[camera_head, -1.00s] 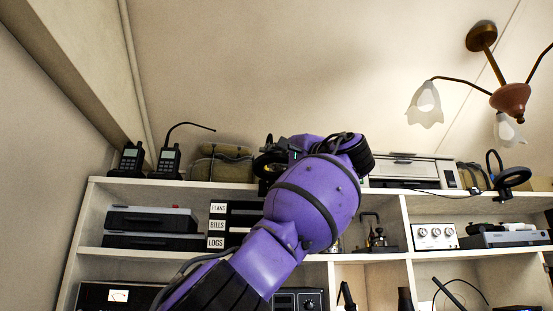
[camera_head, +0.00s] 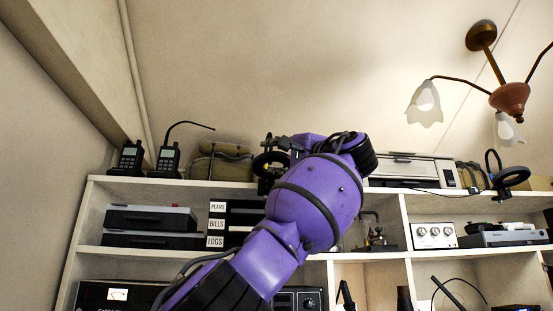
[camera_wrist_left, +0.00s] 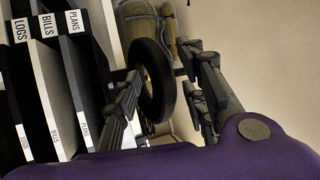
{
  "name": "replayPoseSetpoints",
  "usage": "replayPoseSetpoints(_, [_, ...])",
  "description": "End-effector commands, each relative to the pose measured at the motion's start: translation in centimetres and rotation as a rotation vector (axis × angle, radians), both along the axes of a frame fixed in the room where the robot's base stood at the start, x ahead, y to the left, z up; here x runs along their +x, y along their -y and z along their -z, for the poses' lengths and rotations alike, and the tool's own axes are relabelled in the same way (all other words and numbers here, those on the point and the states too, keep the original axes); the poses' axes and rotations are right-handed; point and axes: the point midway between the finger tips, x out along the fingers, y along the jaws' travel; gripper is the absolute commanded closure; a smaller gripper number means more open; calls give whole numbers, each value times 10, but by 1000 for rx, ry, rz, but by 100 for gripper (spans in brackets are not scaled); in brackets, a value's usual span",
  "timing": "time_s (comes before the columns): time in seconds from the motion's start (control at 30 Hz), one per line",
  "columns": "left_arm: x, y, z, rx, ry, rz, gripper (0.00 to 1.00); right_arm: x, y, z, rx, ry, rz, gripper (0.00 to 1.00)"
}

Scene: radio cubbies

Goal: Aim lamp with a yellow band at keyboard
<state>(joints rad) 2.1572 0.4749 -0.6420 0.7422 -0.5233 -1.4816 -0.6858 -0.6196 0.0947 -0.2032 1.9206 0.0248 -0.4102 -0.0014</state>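A black round lamp head (camera_head: 270,164) with a bit of yellow on it stands at the top shelf, left of my purple wrist. In the left wrist view the lamp head (camera_wrist_left: 158,85) is a black disc seen nearly edge-on, with yellow on its inner face. My left gripper (camera_wrist_left: 168,95) is open, with the disc between its fingers. The disc lies close to the left finger; a gap shows at the right finger. I cannot tell whether they touch. The lamp's base is hidden. No keyboard can be made out. My right gripper is out of view.
A rolled olive bag (camera_head: 222,164) and two handheld radios (camera_head: 168,160) are at left. Black labelled trays (camera_head: 243,222) sit just below the gripper. A ceiling lamp (camera_head: 424,102) hangs at upper right.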

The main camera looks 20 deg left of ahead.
Motion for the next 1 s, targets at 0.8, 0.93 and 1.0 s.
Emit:
replayPoseSetpoints(0.8, [-62, 87, 38, 0, -2, 2, 62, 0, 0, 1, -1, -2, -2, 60])
replayPoseSetpoints(0.93, [-62, 87, 38, 0, -2, 2, 62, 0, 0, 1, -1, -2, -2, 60])
replayPoseSetpoints(1.0, [-62, 87, 38, 0, -2, 2, 62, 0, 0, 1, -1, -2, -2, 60])
